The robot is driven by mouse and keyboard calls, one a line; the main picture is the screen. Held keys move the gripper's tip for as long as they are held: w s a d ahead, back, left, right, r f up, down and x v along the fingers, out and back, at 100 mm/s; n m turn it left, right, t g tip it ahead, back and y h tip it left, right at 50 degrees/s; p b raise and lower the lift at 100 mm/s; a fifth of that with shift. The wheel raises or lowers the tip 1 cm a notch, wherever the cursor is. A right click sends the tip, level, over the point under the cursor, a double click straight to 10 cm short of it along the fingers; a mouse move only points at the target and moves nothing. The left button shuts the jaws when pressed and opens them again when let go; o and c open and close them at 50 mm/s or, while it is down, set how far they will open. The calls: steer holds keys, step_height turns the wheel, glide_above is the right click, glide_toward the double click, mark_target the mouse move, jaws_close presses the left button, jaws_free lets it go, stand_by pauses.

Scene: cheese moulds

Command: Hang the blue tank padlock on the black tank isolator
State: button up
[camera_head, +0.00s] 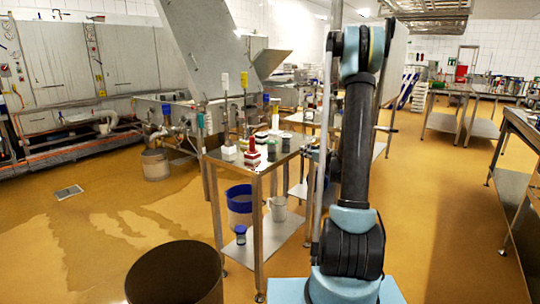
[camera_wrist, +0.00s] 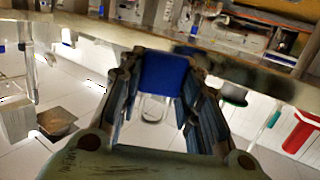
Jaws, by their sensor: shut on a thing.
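My gripper (camera_wrist: 160,62) is shut on the blue padlock (camera_wrist: 163,76) in the wrist view. The blue body sits between the two dark fingers, and its pale shackle (camera_wrist: 155,108) shows below it. The gripper and padlock cannot be made out in the head view, where my arm blocks part of the scene. I cannot tell for sure which thing is the black isolator. A dark block (camera_wrist: 57,122) lies at the lower left of the wrist view, apart from the padlock.
A steel table (camera_head: 262,165) bears a white block (camera_head: 229,153), a red piece (camera_head: 252,146) and a dark green piece (camera_head: 272,151). A blue tub (camera_head: 240,205) is on its lower shelf. A brown bin (camera_head: 175,275) stands in front. The floor at left is open.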

steer(key=shift+s+d+f+m+t+h, duration=0.1)
steer(key=shift+d+f+m+t+h, duration=0.1)
steer(key=shift+f+m+h, duration=0.35)
steer(key=shift+d+f+m+t+h, duration=0.2)
steer(key=shift+f+m+h, duration=0.15)
steer(key=shift+f+h, duration=0.3)
